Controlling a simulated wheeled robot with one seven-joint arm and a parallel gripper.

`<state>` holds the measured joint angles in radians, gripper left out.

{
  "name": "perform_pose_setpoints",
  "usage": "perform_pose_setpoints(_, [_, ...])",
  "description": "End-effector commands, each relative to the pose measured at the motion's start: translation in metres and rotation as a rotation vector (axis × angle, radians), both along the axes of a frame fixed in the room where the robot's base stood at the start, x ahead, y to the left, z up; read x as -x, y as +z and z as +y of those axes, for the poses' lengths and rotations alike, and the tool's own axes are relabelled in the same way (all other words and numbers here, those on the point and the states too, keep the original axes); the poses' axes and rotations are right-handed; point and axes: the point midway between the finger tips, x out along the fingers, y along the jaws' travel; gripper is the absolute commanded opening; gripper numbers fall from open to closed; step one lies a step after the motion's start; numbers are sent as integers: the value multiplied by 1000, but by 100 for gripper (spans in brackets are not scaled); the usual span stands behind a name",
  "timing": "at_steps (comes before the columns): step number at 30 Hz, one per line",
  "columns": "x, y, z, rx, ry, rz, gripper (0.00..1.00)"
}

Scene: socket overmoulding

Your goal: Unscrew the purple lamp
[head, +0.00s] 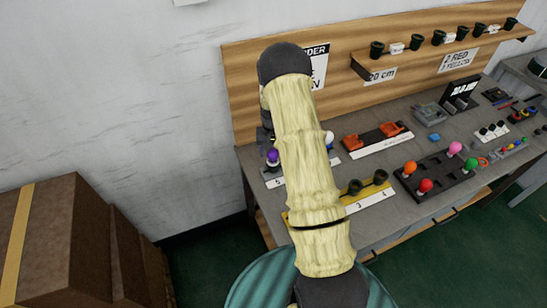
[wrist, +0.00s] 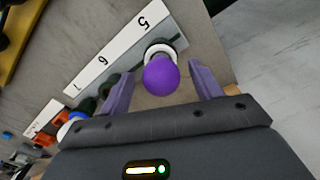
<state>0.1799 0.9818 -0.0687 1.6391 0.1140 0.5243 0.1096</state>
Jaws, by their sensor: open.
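The purple lamp (wrist: 161,76) is a round purple bulb with a white base, standing in a position of a grey strip by the label "5" in the wrist view. In the head view the purple lamp (head: 272,156) shows just left of my arm. My gripper (wrist: 158,82) is open, with one purple finger on each side of the bulb. Gaps show between the bulb and both fingers, so no contact is visible. In the head view my gripper is hidden behind my arm.
A white label strip (wrist: 103,61) numbered 5, 6, 7 runs beside the sockets. A yellow-edged rack (head: 375,196) with dark sockets stands nearer the front. A dark tray (head: 437,177) holds several coloured lamps to the right. Cardboard boxes (head: 50,240) stand at the left.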

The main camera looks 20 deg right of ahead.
Motion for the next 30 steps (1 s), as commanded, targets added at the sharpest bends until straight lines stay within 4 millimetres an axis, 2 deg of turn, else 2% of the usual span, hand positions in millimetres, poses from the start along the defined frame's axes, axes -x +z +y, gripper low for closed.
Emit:
perform_pose_setpoints(4, [0,0,1,1,-185,0,64])
perform_pose_setpoints(15, [0,0,0,0,-242,0,64])
perform_pose_setpoints(24, [0,1,1,0,-582,1,64])
perform_pose_setpoints(30, [0,0,0,0,-628,0,64])
